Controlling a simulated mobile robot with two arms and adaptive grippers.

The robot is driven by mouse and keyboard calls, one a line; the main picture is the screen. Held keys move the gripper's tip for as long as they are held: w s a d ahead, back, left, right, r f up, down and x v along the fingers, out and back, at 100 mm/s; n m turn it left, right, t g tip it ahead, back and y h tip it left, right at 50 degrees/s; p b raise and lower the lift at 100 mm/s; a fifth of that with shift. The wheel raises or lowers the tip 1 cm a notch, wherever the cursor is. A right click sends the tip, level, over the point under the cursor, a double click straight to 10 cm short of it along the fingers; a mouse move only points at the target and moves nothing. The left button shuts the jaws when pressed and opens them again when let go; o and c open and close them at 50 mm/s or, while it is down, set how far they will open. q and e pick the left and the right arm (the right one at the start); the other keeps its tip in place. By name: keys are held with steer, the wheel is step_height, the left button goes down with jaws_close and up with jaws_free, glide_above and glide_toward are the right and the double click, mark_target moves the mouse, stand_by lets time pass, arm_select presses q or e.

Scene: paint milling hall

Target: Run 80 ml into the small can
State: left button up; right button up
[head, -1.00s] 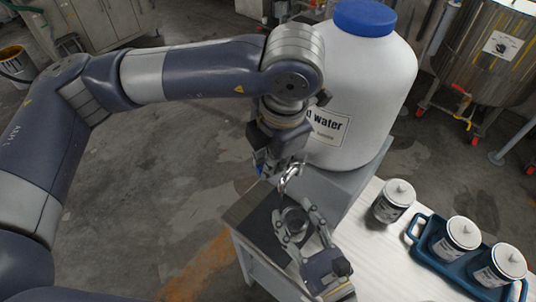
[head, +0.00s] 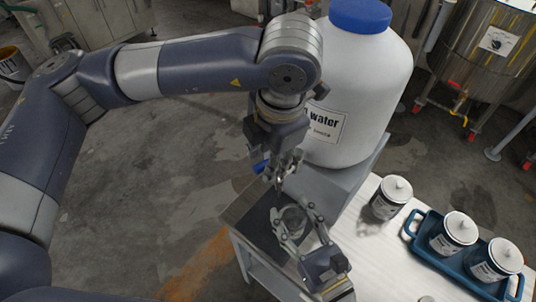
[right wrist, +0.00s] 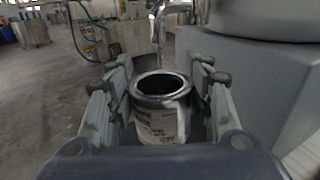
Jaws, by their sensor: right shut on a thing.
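The small can (right wrist: 155,122) is open and upright, with a pale label and a dark inside. My right gripper (head: 291,224) is shut around it; its fingers (right wrist: 160,100) flank the can in the right wrist view. The white water container (head: 362,85) with a blue lid stands on a grey stand. Its metal spout (right wrist: 175,12) shows above the can's far rim in the right wrist view. My left gripper (head: 284,167) is at the tap below the container, just above the can. It covers most of the tap, and its finger opening is unclear. The can's liquid level cannot be read.
A lidded can (head: 391,198) stands on the pale table (head: 372,250). A blue tray (head: 411,232) beside it holds two more lidded cans. A steel vessel (head: 500,50) on a wheeled frame stands behind. Open floor lies left of the stand.

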arm_select(q)
step_height(320, 180, up, 11)
steer(key=s+d, duration=0.1)
steer(key=shift+s+d, duration=0.2)
steer(key=shift+s, duration=0.2)
steer(key=shift+r, duration=0.1)
arm_select(e)
steer(key=x, duration=0.6)
steer(key=shift+w, duration=0.15)
arm_select(q)
steer(key=shift+d, duration=0.1)
arm_select(e)
steer(key=shift+a, duration=0.1)
stand_by(3.5)
